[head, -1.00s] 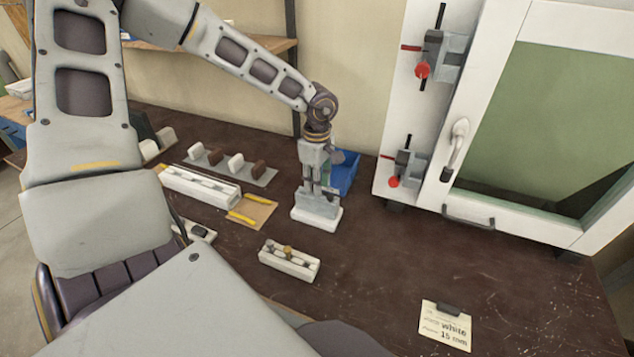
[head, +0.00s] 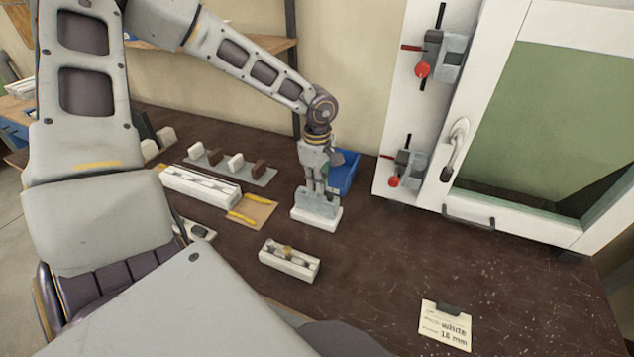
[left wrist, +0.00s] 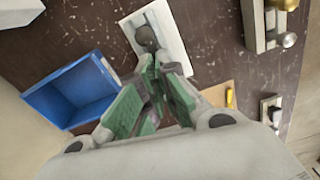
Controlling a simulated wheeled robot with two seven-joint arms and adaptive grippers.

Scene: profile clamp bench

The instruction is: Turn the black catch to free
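My left gripper (head: 317,205) points down over a white block (head: 316,220) on the bench. In the left wrist view its green-padded fingers (left wrist: 162,72) close in around a dark part of the black catch (left wrist: 147,36), whose rounded end shows beyond the fingertips over the white block (left wrist: 168,32). The fingers look shut on the catch, though they cover much of it. In the head view the catch is hidden by the gripper. My right gripper is in neither view.
A blue bin (head: 343,172) stands close behind the gripper. A white block with metal knobs (head: 289,260) is in front. A long white profile (head: 200,187) and a tan board (head: 250,210) lie left. A white-framed window (head: 512,211) stands right. The front-right bench is mostly clear around a card (head: 446,325).

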